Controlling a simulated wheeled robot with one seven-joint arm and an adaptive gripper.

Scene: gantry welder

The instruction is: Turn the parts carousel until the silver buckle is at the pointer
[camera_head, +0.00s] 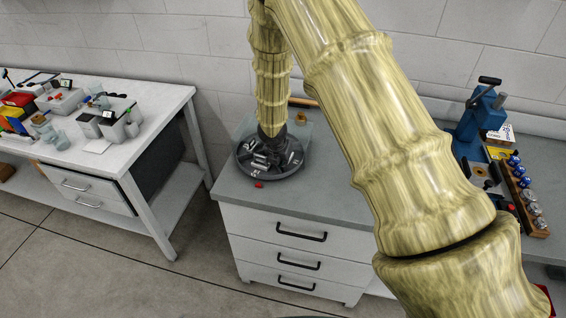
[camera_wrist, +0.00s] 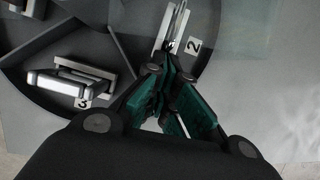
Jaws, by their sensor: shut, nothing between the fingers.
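The parts carousel (camera_head: 243,167) is a dark round tray with compartments on the grey counter. A small red piece (camera_head: 259,185), which looks like the pointer, lies at its front edge. In the wrist view the carousel (camera_wrist: 20,92) shows labels 2 and 3. A silver rectangular frame-like part (camera_wrist: 62,84) lies beside label 3; I cannot tell for sure whether it is the buckle. A slim silver part (camera_wrist: 178,28) lies beside label 2. My gripper (camera_wrist: 172,62), with green finger pads, is shut and empty over the carousel near label 2. Whether it touches is unclear.
The carousel stands on a grey-topped drawer cabinet (camera_head: 330,203) against the wall. A blue press (camera_head: 480,115) and a rack of knobs (camera_head: 525,195) stand at the right. A white workbench (camera_head: 150,110) with bins is at the left. My arm hides the counter's middle.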

